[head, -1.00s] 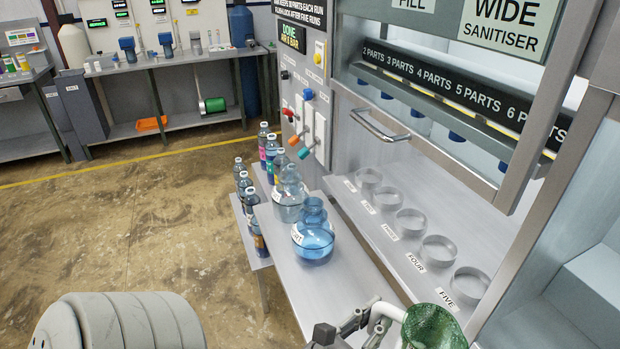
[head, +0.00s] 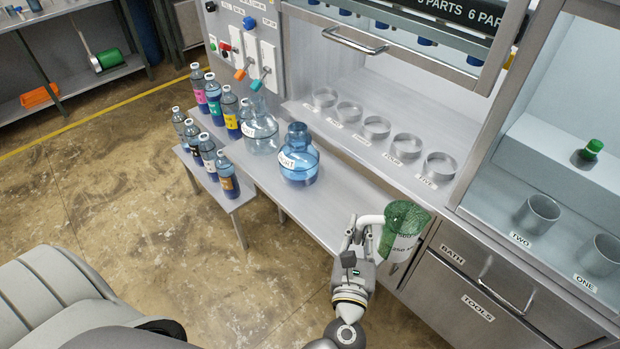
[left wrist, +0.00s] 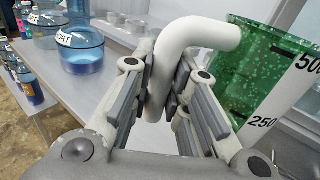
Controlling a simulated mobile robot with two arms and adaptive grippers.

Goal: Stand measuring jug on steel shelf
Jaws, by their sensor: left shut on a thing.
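The measuring jug (head: 402,236) has a green speckled inside, a white label area and a white handle. In the left wrist view the jug (left wrist: 268,75) shows marks such as 250. My left gripper (head: 360,238) is shut on the handle; the fingers (left wrist: 165,95) flank it in the wrist view. The jug looks roughly upright, near the right end of the steel shelf (head: 330,208). I cannot tell whether it touches the shelf. A blue round vessel (head: 299,160) and a clearer one (head: 261,133) stand farther back on the shelf. My right gripper is not in view.
Several labelled bottles (head: 228,182) stand left of the shelf. A row of grey rings (head: 406,147) lies on the cabinet ledge behind. Drawers (head: 470,285) are at the right. The shelf's front part looks bare.

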